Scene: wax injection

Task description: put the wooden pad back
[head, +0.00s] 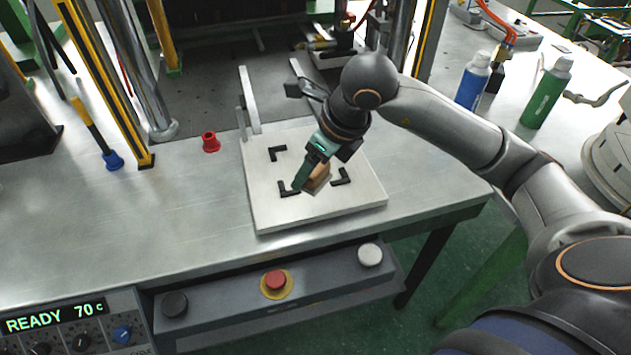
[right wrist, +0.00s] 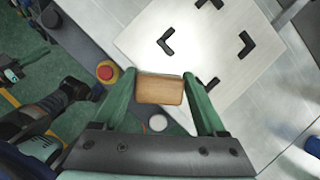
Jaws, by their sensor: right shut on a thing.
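The wooden pad (right wrist: 160,89) is a small brown block, held between the two green fingers of my right gripper (right wrist: 160,88). In the head view the pad (head: 318,180) shows partly behind the right gripper (head: 308,180), over the front part of the pale square board (head: 262,212). Black corner brackets (head: 340,177) mark a square on this board, and the pad is near the front ones. I cannot tell whether the pad touches the board. My left gripper is not in view.
A red cap-like piece (head: 210,142) and a blue-tipped tool (head: 112,159) are on the metal table left of the board. Blue (head: 473,82) and green (head: 547,95) bottles stand at the right. A button panel (head: 320,283) runs along the front edge. Machine posts rise behind.

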